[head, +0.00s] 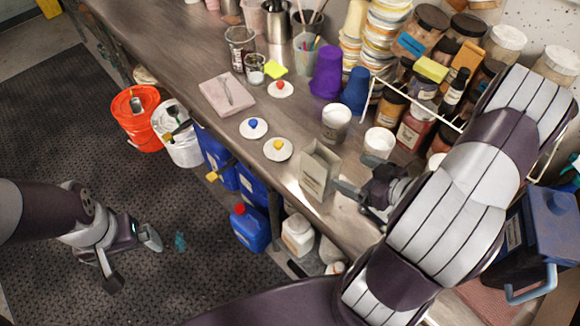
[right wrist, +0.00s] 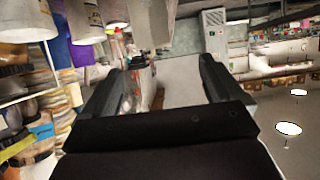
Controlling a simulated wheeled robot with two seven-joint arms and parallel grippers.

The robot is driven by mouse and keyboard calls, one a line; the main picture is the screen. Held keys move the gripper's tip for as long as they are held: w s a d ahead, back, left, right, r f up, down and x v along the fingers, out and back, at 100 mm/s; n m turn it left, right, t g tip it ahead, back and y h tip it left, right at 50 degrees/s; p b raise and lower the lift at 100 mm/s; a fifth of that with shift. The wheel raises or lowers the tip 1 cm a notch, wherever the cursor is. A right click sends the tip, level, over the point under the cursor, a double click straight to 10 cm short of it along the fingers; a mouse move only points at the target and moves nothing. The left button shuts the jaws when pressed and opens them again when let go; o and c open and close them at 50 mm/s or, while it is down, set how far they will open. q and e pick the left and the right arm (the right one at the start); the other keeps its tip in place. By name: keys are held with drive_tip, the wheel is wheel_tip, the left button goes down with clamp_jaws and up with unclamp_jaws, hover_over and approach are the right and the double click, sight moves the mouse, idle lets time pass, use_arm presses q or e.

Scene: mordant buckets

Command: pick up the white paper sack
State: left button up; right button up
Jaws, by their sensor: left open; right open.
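The white paper sack (head: 318,172) stands upright near the front edge of the workbench (head: 352,222) in the head view, its top open. My right gripper (head: 354,178) is open just to the right of the sack, with its fingers pointing towards it. No grip on the sack shows. In the right wrist view, my right gripper (right wrist: 170,64) has its fingers spread, and a pale upright shape that looks like the sack (right wrist: 151,22) is beyond the fingertips. My left gripper (head: 132,258) is open and empty over the dark floor mat, away from the bench.
White cups (head: 336,122) and jars (head: 413,128) crowd the bench behind the sack. Discs with coloured knobs (head: 277,149) lie to its left. Blue jugs (head: 250,228), an orange bucket (head: 136,118) and a white bucket (head: 180,138) stand below the bench. The dark mat (head: 60,130) is mostly clear.

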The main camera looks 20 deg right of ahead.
drive_tip(key=p, duration=0.1)
approach(309, 149)
drive_tip(key=shift+w+a+f, duration=0.1)
drive_tip(key=shift+a+f, duration=0.05)
drive_tip(key=shift+a, duration=0.15)
drive_tip(key=shift+t+y, duration=0.3)
drive_tip(key=x, duration=0.1)
drive_tip(key=p+x, duration=0.1)
drive_tip(key=x, duration=0.2)
drive_tip(key=shift+w+d+f+p, duration=0.2)
drive_tip(key=shift+w+f+p, duration=0.1)
drive_tip(key=shift+f, duration=0.1)
drive_tip(key=shift+w+f, duration=0.1)
drive_tip(key=shift+w, duration=0.1)
drive_tip(key=shift+s, duration=0.1)
drive_tip(key=c, duration=1.7)
